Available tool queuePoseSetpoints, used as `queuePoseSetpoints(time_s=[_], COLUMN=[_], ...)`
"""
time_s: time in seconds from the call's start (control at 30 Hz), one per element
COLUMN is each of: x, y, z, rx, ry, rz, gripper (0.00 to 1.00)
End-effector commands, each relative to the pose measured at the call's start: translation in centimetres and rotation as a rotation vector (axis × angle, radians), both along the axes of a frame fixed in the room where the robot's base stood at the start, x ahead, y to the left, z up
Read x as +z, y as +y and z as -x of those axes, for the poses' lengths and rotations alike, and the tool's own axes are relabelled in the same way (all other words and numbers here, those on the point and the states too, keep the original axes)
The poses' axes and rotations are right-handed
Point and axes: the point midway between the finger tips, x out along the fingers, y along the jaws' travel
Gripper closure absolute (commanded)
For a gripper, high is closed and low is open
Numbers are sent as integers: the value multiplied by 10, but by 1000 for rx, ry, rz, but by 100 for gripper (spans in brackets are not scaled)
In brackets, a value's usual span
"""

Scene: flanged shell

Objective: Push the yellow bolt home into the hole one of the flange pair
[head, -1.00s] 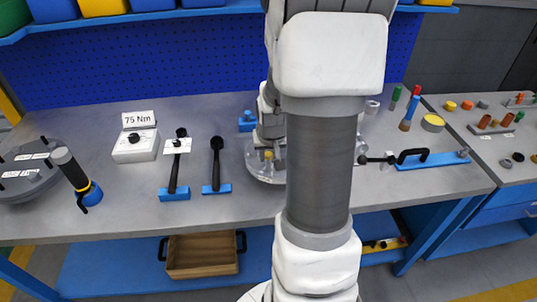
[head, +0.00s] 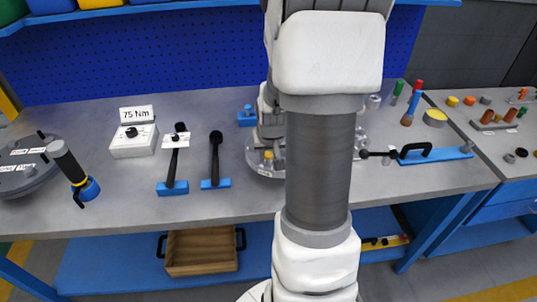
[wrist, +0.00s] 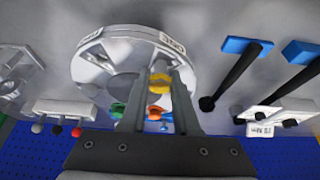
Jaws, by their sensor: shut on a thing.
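The flange pair (wrist: 92,68) is a round, clear-and-grey disc with white labels on its rim, in the upper middle of the wrist view. In the head view its left edge (head: 252,160) shows, and the rest is behind my arm. The yellow bolt (wrist: 159,86) is between my fingers at the disc's near rim. It also shows as a small yellow spot in the head view (head: 268,155). My gripper (wrist: 160,75) is shut on the bolt. The hole under the bolt is hidden, so I cannot tell how deep it sits.
Green, orange and blue pieces (wrist: 122,110) show beyond my fingers. Two black-handled tools on blue holders (head: 214,160) and a white 75 Nm box (head: 133,141) stand to the left. A blue fixture with a black handle (head: 435,157) lies right. The front of the bench is clear.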

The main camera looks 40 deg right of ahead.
Motion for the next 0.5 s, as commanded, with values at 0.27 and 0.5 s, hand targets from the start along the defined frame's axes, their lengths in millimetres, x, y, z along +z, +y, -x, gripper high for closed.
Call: queuePoseSetpoints(time_s=[0.27, 0.5], x=[-2, -2], y=[0, 0], z=[0, 0], rx=[0, 0], ry=[0, 1], rz=[0, -1], gripper=[36, 36])
